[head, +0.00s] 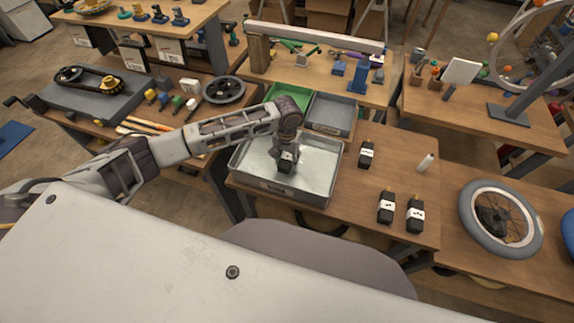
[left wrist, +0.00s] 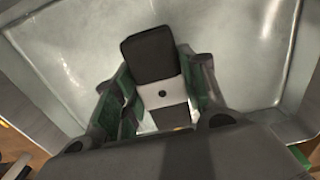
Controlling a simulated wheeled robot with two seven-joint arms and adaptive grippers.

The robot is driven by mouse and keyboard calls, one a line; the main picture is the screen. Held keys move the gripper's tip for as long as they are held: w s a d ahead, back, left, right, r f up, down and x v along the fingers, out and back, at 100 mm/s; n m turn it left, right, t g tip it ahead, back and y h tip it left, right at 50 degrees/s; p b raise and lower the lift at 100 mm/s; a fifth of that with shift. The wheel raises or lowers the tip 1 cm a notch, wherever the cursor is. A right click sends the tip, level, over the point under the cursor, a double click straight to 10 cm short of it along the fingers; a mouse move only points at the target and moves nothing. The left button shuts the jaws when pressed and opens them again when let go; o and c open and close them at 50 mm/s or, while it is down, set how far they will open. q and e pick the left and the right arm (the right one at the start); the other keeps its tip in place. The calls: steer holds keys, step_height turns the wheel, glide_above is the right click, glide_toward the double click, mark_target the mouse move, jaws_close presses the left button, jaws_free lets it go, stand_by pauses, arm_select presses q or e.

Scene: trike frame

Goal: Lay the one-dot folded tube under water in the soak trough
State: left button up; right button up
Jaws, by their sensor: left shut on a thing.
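The soak trough (head: 311,183) is a grey metal tray on the wooden table, with a pale, shiny inside. My left gripper (head: 286,165) is over the trough's middle, pointing down. It is shut on a folded tube (left wrist: 155,60), a black bundle with a white band. One dark dot shows on the band in the left wrist view. The trough's wall also shows there (left wrist: 275,60). I cannot tell whether the tube touches the water. Three other black tubes with white bands stand on the table right of the trough (head: 366,154) (head: 386,207) (head: 415,215). My right gripper is not in view.
A green bin (head: 290,103) and a grey bin (head: 333,114) sit just behind the trough. A wheel with a grey tyre (head: 468,222) lies farther right. Bare tabletop lies between the tubes.

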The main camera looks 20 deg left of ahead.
mark_target(287, 158)
arm_select(q)
steer(key=shift+f, duration=0.9)
step_height(287, 158, down, 2)
steer(key=shift+f, duration=0.2)
steer(key=o, duration=1)
steer(key=shift+c, duration=0.2)
steer(key=shift+o, duration=0.7)
steer(key=shift+r, duration=0.35)
step_height(287, 158, up, 5)
steer(key=shift+r, duration=0.1)
step_height(287, 158, up, 5)
steer(key=shift+f, duration=0.2)
steer(key=shift+r, duration=0.85)
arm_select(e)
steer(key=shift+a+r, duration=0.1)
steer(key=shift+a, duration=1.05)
